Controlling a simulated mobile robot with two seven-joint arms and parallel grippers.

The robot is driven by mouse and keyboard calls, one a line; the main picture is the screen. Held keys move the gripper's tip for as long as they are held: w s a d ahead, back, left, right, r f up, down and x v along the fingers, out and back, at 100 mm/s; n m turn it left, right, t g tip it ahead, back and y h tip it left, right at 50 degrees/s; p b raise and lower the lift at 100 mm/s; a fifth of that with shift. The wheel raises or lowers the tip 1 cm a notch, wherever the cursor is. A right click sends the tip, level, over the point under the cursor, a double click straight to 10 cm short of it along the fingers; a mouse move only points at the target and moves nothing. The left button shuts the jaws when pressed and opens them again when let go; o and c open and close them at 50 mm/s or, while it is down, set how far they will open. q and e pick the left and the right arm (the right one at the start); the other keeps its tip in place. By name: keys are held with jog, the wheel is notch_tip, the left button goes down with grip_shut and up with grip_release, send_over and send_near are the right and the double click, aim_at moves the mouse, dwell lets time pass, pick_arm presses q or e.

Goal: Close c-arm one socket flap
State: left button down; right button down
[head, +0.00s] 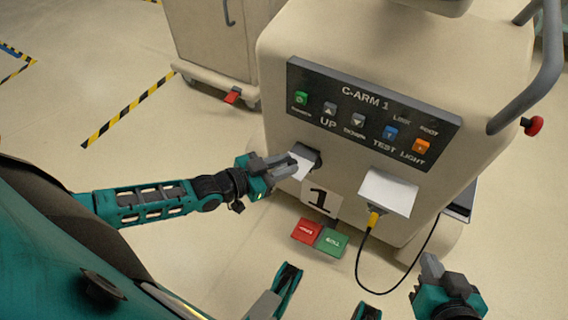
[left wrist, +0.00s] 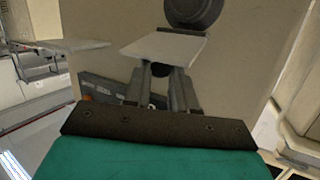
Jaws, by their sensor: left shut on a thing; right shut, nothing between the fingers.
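The C-ARM 1 cart (head: 285,110) has two white socket flaps below its button panel. The left flap (head: 301,166) stands out from its dark socket, partly behind my left gripper (head: 288,165). My left gripper is shut on this flap near its edge. In the left wrist view the flap (left wrist: 165,48) lies across the tips of my left gripper (left wrist: 160,76), with a dark round socket part (left wrist: 193,12) beyond it. The right flap (head: 388,193) also stands out, above a yellow plug. My right gripper (head: 432,268) is shut and empty at the lower right, apart from the cart.
A black cable (head: 360,268) loops from the yellow plug (head: 374,219) over the floor. Red (head: 307,231) and green (head: 331,242) pedals sit at the cart's foot. A grey handle (head: 540,85) juts out at right. Another cart (head: 205,40) stands behind. Floor at left is clear.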

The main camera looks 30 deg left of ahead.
pick_arm(q)
jog(key=c, duration=1.2)
grip_release()
